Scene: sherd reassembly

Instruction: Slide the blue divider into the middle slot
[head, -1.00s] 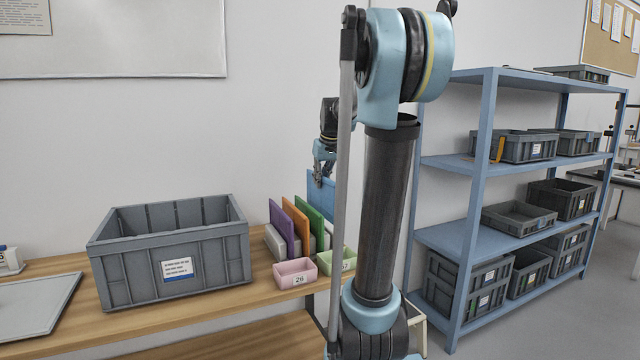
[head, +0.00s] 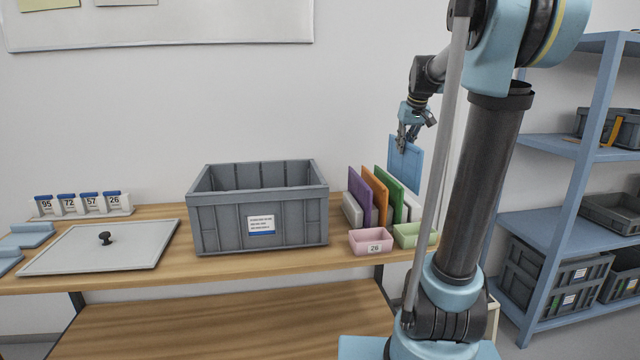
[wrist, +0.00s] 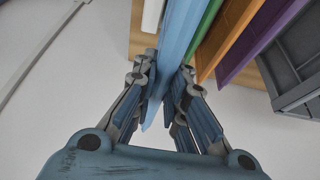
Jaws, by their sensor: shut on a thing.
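The blue divider (head: 405,163) is a flat upright panel held in the air at the right end of the bench. My gripper (head: 408,136) is shut on its top edge; in the wrist view my gripper (wrist: 165,85) has a finger on each side of the blue divider (wrist: 176,45). A rack (head: 353,210) with pale grey ends stands below and to the left of it, holding purple (head: 360,195), orange (head: 375,193) and green (head: 390,188) dividers upright. The slots themselves are hidden, so I cannot tell which is the middle one.
A large grey crate (head: 222,222) stands left of the rack. A grey lid or tray (head: 70,257) lies at left. Blue shelving (head: 570,150) is at far right.

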